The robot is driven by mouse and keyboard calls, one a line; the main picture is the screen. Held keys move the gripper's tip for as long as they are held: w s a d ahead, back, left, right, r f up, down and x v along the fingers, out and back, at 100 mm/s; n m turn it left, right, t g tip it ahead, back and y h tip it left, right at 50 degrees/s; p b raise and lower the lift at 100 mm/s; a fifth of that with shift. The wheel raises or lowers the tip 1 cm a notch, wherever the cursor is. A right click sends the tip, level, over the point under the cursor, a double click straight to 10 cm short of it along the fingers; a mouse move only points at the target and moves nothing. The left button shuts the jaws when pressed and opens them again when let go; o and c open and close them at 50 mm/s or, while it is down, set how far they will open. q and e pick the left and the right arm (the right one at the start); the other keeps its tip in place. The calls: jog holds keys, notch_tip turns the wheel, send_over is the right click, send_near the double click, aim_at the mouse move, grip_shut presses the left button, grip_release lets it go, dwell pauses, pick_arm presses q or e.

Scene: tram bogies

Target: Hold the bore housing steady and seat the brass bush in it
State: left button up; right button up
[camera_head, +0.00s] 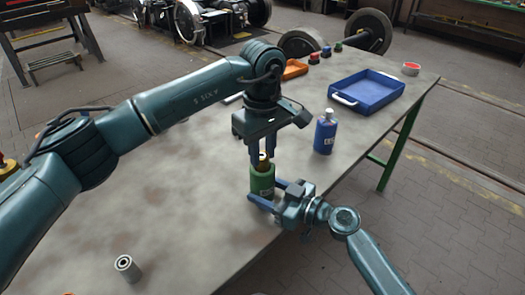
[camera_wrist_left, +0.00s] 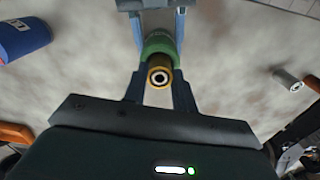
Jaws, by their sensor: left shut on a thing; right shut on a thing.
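The green bore housing (camera_head: 262,180) stands upright on the grey table, near its front edge. My right gripper (camera_head: 265,196) is shut on the housing low down, with blue fingers on both sides. My left gripper (camera_head: 262,155) is above the housing, pointing down, shut on the brass bush (camera_head: 263,160). In the left wrist view the brass bush (camera_wrist_left: 159,76) shows its round end between the fingers, with the green housing (camera_wrist_left: 160,44) just beyond it. The bush is in line with or close to the housing's top; I cannot tell whether its lower end is inside.
A blue bottle (camera_head: 325,132) stands right of the housing. A blue tray (camera_head: 368,92) and a red-rimmed bowl (camera_head: 411,69) are at the far right. A grey metal sleeve (camera_head: 127,268) stands at the front left. The table's left middle is clear.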

aim_at(263, 155)
pick_arm(q)
jog(key=shift+f, duration=0.3)
jog(key=o, duration=1)
notch_tip(263, 155, up, 12)
jog(key=shift+r, duration=0.15)
pick_arm(e)
jog(key=o, duration=0.8)
jog(key=shift+o, duration=0.2)
